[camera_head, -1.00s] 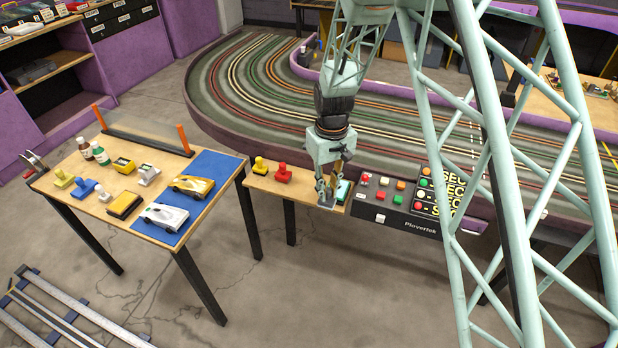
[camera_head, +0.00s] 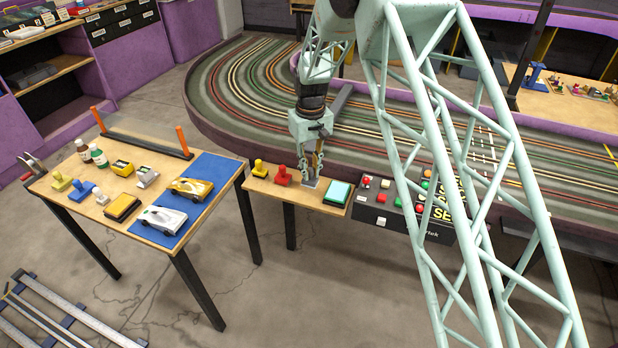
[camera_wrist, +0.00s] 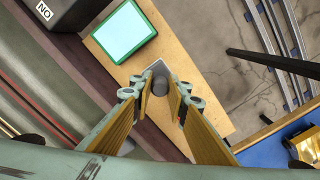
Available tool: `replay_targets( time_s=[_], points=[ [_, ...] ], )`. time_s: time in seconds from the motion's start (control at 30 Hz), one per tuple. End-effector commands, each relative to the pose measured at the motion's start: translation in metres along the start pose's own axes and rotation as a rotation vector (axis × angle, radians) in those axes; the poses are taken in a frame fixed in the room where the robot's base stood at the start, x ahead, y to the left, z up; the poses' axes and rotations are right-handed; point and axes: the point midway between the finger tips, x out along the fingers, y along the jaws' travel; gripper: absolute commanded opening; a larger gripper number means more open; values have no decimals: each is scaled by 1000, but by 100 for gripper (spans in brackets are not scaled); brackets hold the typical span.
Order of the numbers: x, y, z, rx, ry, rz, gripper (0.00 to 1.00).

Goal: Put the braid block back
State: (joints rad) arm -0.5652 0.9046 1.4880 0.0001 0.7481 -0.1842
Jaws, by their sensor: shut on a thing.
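My gripper (camera_head: 314,177) is shut on a small grey block at the right part of the small wooden side table. In the wrist view the fingertips (camera_wrist: 162,84) close around the block's round grey post (camera_wrist: 160,83), above its flat square base. In the head view the grey block (camera_head: 311,184) shows below the fingers, at or just above the tabletop; I cannot tell if it touches. No label on it is readable. A red knobbed block (camera_head: 282,176) and a yellow one (camera_head: 259,168) stand to its left.
A teal-topped pad (camera_head: 338,193) lies close to the right of the grey block, then a dark button console (camera_head: 378,207). The side table (camera_head: 295,192) has a near edge close by. The left worktable (camera_head: 200,210) carries cars, bottles and several small blocks.

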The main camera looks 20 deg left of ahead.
Motion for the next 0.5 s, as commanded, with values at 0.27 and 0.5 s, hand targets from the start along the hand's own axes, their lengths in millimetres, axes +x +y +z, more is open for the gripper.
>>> replay_targets(
  time_s=[0.27,0.5],
  points=[
    [0,0,-4,0,0,0,2],
    [0,0,-6,0,0,0,2]
  ],
)
